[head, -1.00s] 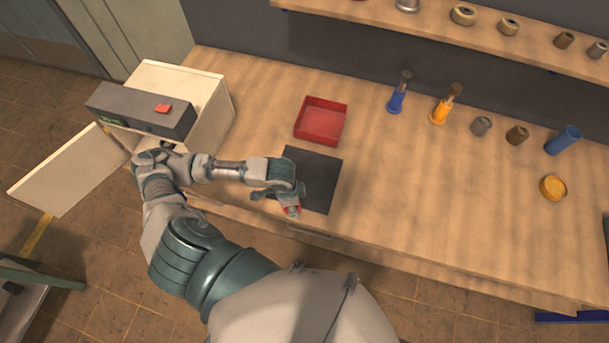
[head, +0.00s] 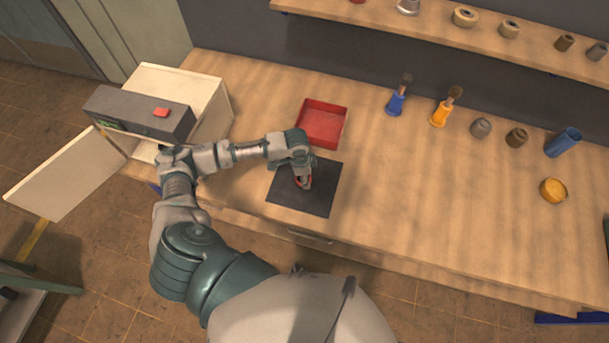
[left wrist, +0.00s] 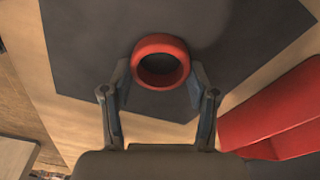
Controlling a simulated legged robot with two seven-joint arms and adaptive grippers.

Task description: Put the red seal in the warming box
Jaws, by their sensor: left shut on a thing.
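The red seal (left wrist: 160,43) is a thick ring between the fingertips of my left gripper (left wrist: 160,80) in the left wrist view. The gripper is shut on it. I cannot tell if the seal touches the mat. The warming box (head: 212,92) stands at the left end of the bench, with its white door (head: 66,174) swung open. My left forearm crosses in front of its opening. My right gripper is not in view.
A red tray (head: 322,124) sits behind the mat and also shows in the left wrist view (left wrist: 270,115). The bench's middle right is clear.

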